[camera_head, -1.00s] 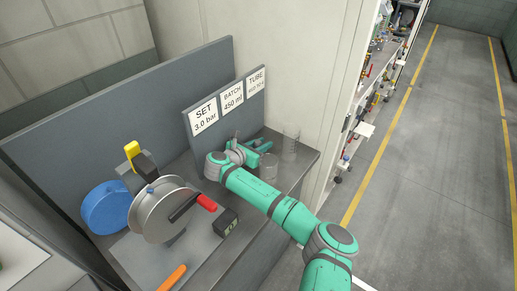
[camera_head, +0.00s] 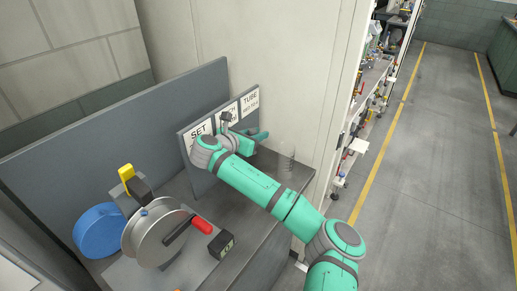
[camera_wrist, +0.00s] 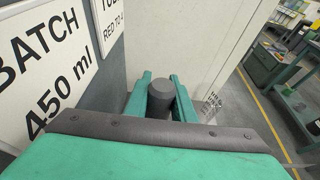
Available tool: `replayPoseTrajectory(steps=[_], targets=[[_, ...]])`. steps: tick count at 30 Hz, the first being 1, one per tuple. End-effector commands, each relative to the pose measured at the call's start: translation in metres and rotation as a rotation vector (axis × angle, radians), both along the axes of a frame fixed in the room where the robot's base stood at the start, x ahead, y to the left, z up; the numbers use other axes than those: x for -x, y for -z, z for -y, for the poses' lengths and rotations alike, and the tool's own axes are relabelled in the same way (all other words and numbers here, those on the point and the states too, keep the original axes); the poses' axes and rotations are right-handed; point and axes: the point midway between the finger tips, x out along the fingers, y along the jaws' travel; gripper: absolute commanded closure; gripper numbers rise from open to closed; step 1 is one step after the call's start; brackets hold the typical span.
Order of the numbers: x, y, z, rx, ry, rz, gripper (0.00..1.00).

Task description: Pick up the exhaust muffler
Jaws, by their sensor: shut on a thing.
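The exhaust muffler appears to be the dark grey cylinder (camera_wrist: 160,99) between my gripper's two green fingers in the wrist view. My gripper (camera_wrist: 161,78) is shut on it, one finger on each side. In the head view my gripper (camera_head: 260,135) is above the back right of the bench, in front of the sign panel. The muffler cannot be made out in the head view.
A clear beaker (camera_head: 286,160) stands at the bench's right end. A sign panel (camera_head: 187,150) rises behind my arm. A metal reel-like disc (camera_head: 150,240) with a red handle (camera_head: 202,225), a blue drum (camera_head: 99,232) and a small black box (camera_head: 221,244) are at left.

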Motion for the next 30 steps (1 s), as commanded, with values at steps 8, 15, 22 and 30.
replayPoseTrajectory(steps=[8,15,22,30], targets=[[0.0,-0.067,0.0,0.001,-0.001,0.003,0.99],[0.0,-0.112,0.0,0.0,-0.001,0.002,0.99],[0.0,-0.136,0.0,0.0,0.001,0.0,0.99],[0.0,-0.141,0.0,0.001,0.001,-0.001,0.99]])
